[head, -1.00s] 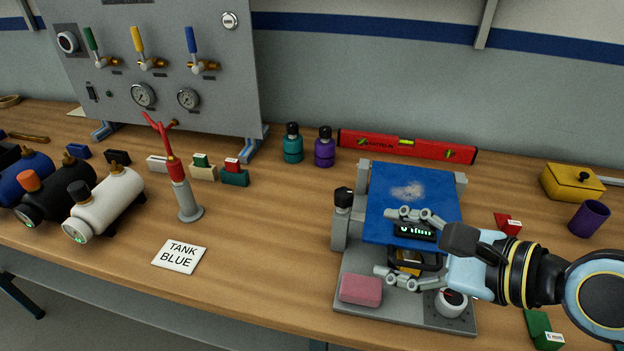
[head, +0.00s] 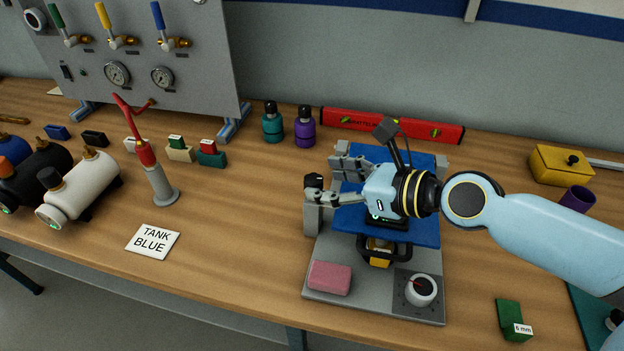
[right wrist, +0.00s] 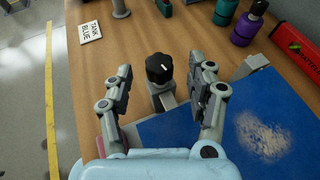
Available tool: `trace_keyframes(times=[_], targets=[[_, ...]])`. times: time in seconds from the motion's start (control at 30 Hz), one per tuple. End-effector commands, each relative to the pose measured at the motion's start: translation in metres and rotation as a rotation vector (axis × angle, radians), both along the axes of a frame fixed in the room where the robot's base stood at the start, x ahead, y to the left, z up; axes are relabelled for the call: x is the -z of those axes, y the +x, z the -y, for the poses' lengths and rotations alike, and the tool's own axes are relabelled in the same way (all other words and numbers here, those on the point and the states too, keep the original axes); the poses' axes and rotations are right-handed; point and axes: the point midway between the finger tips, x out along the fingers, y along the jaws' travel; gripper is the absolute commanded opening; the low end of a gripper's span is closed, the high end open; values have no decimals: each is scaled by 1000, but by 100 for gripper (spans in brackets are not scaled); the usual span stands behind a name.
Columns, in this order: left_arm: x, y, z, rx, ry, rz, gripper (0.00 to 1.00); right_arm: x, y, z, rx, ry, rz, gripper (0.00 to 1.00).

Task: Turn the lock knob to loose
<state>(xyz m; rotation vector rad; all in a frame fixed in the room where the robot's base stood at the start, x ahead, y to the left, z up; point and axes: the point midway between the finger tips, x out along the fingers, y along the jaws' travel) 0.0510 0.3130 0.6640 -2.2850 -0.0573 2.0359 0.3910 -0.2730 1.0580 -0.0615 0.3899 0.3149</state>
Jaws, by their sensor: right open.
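A black knob (head: 315,181) with a white mark sits on top of a grey post (head: 312,215) at the left side of the fixture. It also shows in the right wrist view (right wrist: 159,68), its white mark facing up. My right gripper (head: 324,182) is open, its fingers pointing left, over the blue plate (head: 425,225) of the fixture. In the right wrist view its fingers (right wrist: 160,76) stand on either side of the knob, with visible gaps and no clear contact. In the head view one finger partly covers the post. My left gripper is not in view.
Teal (head: 272,125) and purple (head: 305,128) bottles and a red level (head: 390,125) stand behind. The bench left of the post is clear up to the red-topped stand (head: 160,187).

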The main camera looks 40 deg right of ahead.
Motion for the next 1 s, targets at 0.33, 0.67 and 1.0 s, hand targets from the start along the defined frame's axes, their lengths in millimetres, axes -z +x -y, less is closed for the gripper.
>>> trace_keyframes(times=[0.33,0.67,1.0], targets=[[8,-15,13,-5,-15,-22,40,15,34,-12,-1,-1,0,57],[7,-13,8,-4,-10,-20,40,15,35,-12,-1,-1,0,48],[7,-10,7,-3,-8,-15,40,15,34,-12,-1,-1,0,4]])
